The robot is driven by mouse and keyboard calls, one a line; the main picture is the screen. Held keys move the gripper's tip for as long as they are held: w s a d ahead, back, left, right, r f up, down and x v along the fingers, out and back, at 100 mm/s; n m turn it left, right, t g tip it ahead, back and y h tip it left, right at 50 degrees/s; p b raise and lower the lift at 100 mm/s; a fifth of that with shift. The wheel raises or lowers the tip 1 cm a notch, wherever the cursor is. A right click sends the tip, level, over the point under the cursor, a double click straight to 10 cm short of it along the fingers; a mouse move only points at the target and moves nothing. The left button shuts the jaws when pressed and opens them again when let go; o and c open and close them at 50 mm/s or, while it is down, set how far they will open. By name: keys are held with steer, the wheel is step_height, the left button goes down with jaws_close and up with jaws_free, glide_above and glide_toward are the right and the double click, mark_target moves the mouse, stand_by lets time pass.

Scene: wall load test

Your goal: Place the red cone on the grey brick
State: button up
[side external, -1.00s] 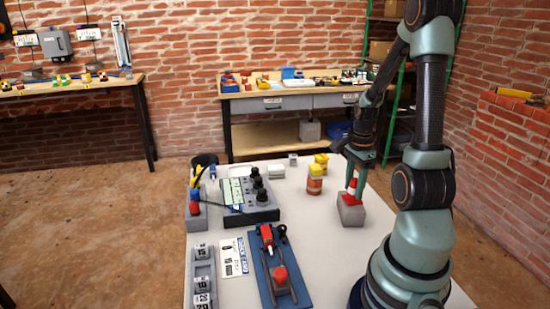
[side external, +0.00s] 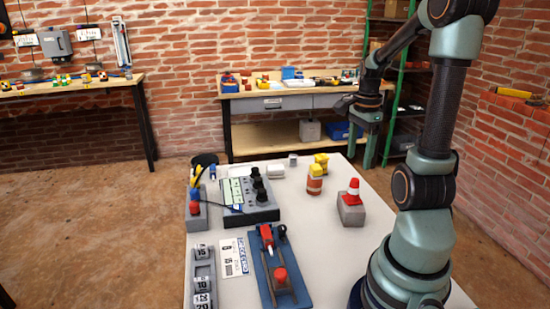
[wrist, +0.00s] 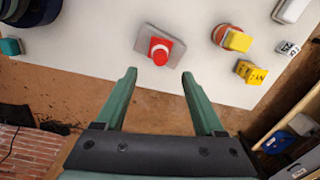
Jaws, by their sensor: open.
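The red cone (side external: 353,191) with a white band stands upright on top of the grey brick (side external: 351,212), on the right part of the white table. In the wrist view the cone (wrist: 159,51) sits on the brick (wrist: 175,54), seen from above, beyond the fingertips. My gripper (side external: 366,150) is raised above and behind the cone, clear of it. In the wrist view my gripper (wrist: 159,74) is open, with nothing between its two green fingers.
An orange-and-white barrel with a yellow top (side external: 315,178) and a yellow block (side external: 322,162) stand left of the brick. A control box (side external: 250,205) and a blue board (side external: 280,270) are farther left. The white table (side external: 345,260) is bare in front of the brick.

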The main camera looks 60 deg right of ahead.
steer(key=w+a+r+n+t, duration=0.2)
steer(key=w+a+n, duration=0.1)
steer(key=a+n, duration=0.5)
steer(key=w+a+r+n+t, duration=0.1)
steer(key=w+a+r+n, duration=0.2)
steer(key=a+n, duration=0.5)
steer(key=w+a+r+n+t, duration=0.2)
steer(key=w+a+n, duration=0.2)
steer(key=a+n, duration=0.5)
steer(key=shift+a+r+t, duration=0.25)
steer(key=shift+a+t, duration=0.05)
steer(key=shift+a, duration=0.65)
